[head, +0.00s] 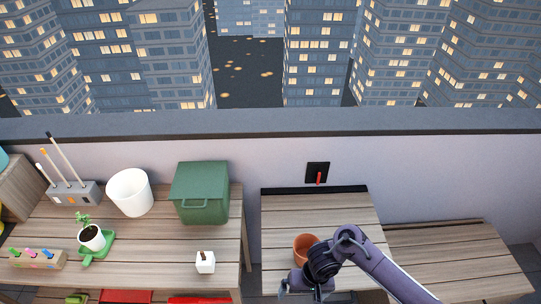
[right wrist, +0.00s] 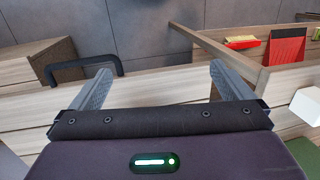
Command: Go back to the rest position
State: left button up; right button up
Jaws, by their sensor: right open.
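My right gripper (head: 308,288) is at the bottom of the head view, in front of the middle wooden table (head: 335,215) and just below a terracotta pot (head: 304,245). In the right wrist view its two fingers (right wrist: 155,88) stand wide apart with nothing between them. The right arm comes in from the lower right and partly covers the pot. My left gripper does not show in either view.
The left table (head: 150,240) holds a green lidded box (head: 202,192), a white pot (head: 130,192), a potted plant (head: 92,237) and a small white cube (head: 205,262). A low wooden bench (head: 450,260) is at right. A red-handled switch (head: 318,174) is on the wall.

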jog(key=s+d+f+t+y+b, duration=0.1)
jog(key=s+f+b, duration=0.25)
jog(key=f, duration=0.75)
jog(key=s+f+t+y+b, duration=0.15)
jog(key=s+f, duration=0.25)
jog(key=f, duration=0.7)
jog(key=s+d+f+h+b, duration=0.1)
jog(key=s+d+f, duration=0.3)
jog(key=s, duration=0.3)
jog(key=s+d+f+n+h+b, duration=0.1)
jog(key=s+d+f+h+b, duration=0.1)
jog(key=s+d+f, duration=0.2)
jog(key=s+d+f+n+h+b, duration=0.1)
jog(key=s+d+f, duration=0.3)
jog(key=s+f, duration=0.3)
jog(key=s, duration=0.3)
jog(key=shift+s+d+f+g+b, duration=0.3)
jog(key=shift+d+f+g+b, duration=0.05)
jog(key=shift+s+d+h, duration=0.15)
jog(key=shift+s+h, duration=0.05)
jog(key=shift+h, duration=0.05)
jog(key=shift+c, duration=0.4)
